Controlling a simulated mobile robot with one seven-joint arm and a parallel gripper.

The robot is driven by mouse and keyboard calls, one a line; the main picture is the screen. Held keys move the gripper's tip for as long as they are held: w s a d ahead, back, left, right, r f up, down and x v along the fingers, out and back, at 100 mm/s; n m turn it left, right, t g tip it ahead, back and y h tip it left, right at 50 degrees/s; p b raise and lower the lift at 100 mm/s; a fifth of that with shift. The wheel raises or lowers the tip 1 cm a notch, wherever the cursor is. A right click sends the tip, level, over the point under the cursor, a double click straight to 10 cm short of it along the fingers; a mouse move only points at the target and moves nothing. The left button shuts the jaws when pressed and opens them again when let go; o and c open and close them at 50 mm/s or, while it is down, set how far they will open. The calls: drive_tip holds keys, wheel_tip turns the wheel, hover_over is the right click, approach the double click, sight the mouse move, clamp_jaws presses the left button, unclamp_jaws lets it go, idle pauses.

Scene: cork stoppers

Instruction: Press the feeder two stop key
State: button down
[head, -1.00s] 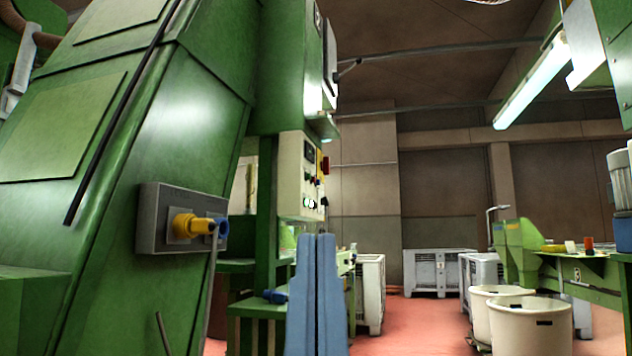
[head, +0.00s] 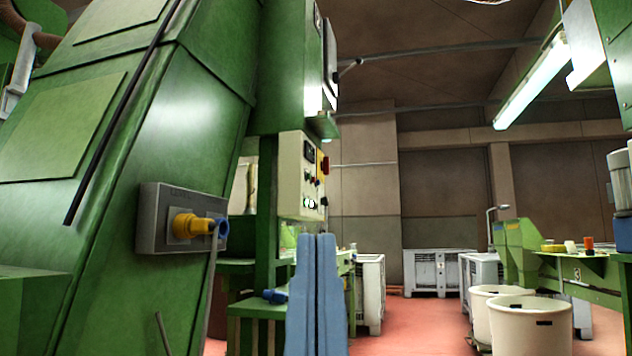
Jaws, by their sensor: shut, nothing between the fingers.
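My gripper (head: 316,238) rises from the bottom centre of the head view, its two blue-grey fingers shut side by side with nothing between them. Behind and above the fingertips, a cream control panel (head: 291,175) is mounted on a green machine column. It carries a dark display, a red and yellow switch (head: 324,164), small dark knobs and lit buttons (head: 309,203) near its lower edge. In the picture the fingertips are just below the panel, and appear apart from it. The labels are too small to read, so I cannot tell which key is feeder two stop.
A large green machine (head: 130,120) fills the left, with a grey socket box (head: 160,238) holding yellow and blue connectors. White tubs (head: 530,325) and grey crates (head: 438,270) stand at the right and back. A green bench (head: 570,270) is at right. Reddish floor (head: 405,325) is open between.

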wheel_tip(320, 180, up, 57)
drive_tip(key=p, duration=5.6)
drive_tip(key=shift+f+p, duration=0.2)
drive_tip(key=shift+p, duration=0.1)
drive_tip(key=shift+w, duration=0.1)
